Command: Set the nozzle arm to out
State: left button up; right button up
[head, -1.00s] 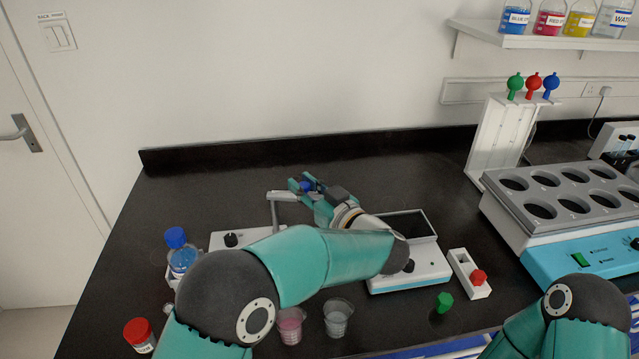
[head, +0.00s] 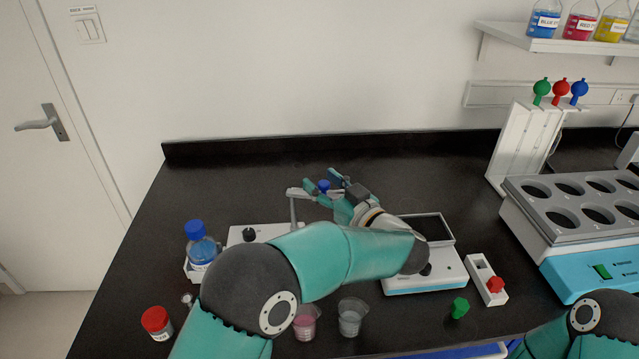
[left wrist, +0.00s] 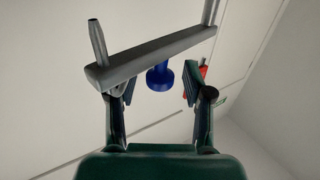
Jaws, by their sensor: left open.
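The nozzle arm is a grey horizontal bar (head: 300,192) on a thin post, above a white device (head: 262,233) with a black knob. It crosses the left wrist view (left wrist: 150,55) with a short tube at its left end. A blue knob (left wrist: 160,77) hangs at the bar, between my left fingers; it also shows in the head view (head: 324,186). My left gripper (head: 325,184) is open, its fingers on either side of the blue knob with visible gaps in the left wrist view (left wrist: 160,95). Whether a finger touches the bar is unclear. My right gripper is out of view.
A blue-capped bottle (head: 200,247), a red-capped jar (head: 157,323) and two cups (head: 352,317) stand near the front. A white device (head: 430,268) and a switch box (head: 487,280) lie to the right. The back of the bench is clear.

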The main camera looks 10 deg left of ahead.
aim_at(324, 183)
pick_arm(q)
notch_tip(324, 183, up, 10)
jog(key=shift+f, duration=0.1)
dwell(0.4)
